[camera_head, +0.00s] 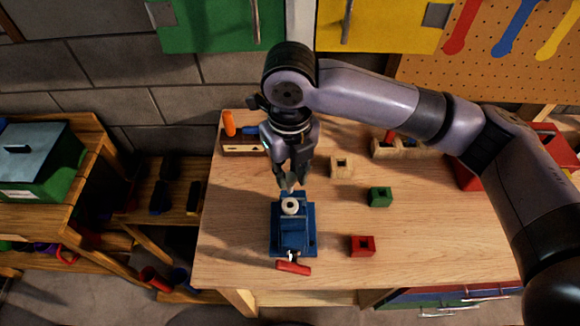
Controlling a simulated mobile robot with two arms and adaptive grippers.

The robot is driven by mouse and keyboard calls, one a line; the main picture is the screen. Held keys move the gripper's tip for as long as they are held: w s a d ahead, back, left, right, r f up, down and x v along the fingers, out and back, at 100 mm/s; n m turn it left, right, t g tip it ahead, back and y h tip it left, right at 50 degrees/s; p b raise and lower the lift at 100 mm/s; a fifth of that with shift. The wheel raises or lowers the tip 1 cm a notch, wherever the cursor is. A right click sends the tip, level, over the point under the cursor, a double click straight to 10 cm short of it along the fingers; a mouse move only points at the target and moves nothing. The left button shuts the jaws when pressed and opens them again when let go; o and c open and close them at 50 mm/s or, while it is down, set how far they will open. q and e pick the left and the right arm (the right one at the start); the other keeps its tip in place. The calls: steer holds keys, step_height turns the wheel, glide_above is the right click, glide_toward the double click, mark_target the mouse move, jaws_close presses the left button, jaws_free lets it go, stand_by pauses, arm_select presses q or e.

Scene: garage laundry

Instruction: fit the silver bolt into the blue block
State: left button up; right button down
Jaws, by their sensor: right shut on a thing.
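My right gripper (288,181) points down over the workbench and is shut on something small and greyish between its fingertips. This is likely the silver bolt, but it is too small and hidden to make out clearly. Just below the fingertips is a pale ring (290,206) on top of a blue vise-like piece (292,236) with a red handle (293,268) at its front. I cannot clearly separate the blue block from this blue piece. I cannot tell whether the held thing touches the ring. My left gripper is not in view.
On the wooden workbench (235,225) stand a green block (379,196), a red block (362,246) and a tan block (341,166), each with a square hole. A wooden tool holder (245,146) is at the back left. The bench's front left is clear.

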mark_target(290, 191)
steer(key=shift+f+b, duration=1)
steer(key=shift+f, duration=1.4)
steer(key=shift+f+b, duration=0.45)
steer(key=shift+f, duration=0.95)
steer(key=shift+f, duration=0.45)
steer(key=shift+f+b, duration=0.4)
steer(key=shift+f, duration=0.2)
steer(key=c, duration=1.3)
jaws_free()
steer(key=shift+c, duration=0.2)
steer(key=shift+r, duration=0.15)
step_height(290, 191, up, 12)
steer(key=shift+f, duration=0.1)
